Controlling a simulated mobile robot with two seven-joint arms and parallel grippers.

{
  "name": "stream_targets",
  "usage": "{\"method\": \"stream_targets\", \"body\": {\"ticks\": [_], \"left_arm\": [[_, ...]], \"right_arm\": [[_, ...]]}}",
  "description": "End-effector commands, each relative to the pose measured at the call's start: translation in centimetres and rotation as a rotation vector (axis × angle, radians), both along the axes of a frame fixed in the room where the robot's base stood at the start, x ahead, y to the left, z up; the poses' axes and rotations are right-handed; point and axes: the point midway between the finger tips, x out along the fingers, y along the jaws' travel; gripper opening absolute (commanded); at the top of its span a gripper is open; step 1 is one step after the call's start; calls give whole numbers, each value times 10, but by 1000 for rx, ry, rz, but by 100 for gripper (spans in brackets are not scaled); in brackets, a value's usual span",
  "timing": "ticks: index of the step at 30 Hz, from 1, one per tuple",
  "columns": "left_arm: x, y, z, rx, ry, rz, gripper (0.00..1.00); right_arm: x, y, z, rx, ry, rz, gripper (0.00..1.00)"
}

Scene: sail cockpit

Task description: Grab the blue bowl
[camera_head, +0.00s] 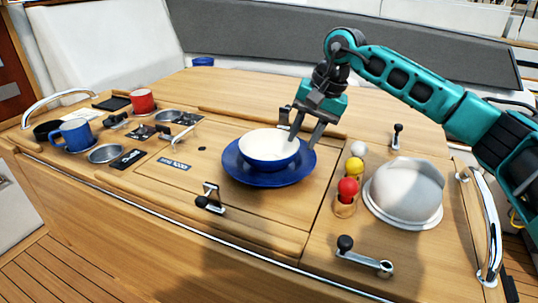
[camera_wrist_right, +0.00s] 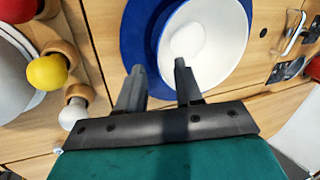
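The blue bowl (camera_head: 270,161), white inside, stands upright on a blue plate (camera_head: 238,171) on the wooden cockpit table. My right gripper (camera_head: 304,141) is open, pointing down at the bowl's right edge. In the right wrist view, the gripper (camera_wrist_right: 158,67) has its fingers apart with nothing clamped between them. One fingertip overlaps the white inside of the bowl (camera_wrist_right: 212,45) and the other lies toward the outer side, near the blue plate (camera_wrist_right: 134,35). I cannot tell whether either finger touches the rim. My left gripper is not in view.
White, yellow and red (camera_head: 348,187) knobs stand right of the plate, beside a white dome (camera_head: 405,190). A winch-like handle (camera_head: 364,260) and a latch (camera_head: 210,198) sit in front. Blue (camera_head: 73,134) and red (camera_head: 143,100) mugs stand at left. The back of the table is mostly clear.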

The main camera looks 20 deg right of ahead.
Motion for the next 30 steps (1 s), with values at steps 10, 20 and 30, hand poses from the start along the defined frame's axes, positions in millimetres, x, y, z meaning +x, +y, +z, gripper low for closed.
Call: {"method": "stream_targets", "body": {"ticks": [10,20,30], "left_arm": [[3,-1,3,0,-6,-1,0],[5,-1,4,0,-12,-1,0],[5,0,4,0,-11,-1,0]], "right_arm": [[4,5,-23,0,-1,0,35],[4,5,-22,0,-1,-1,13],[4,5,-22,0,-1,-1,0]]}}
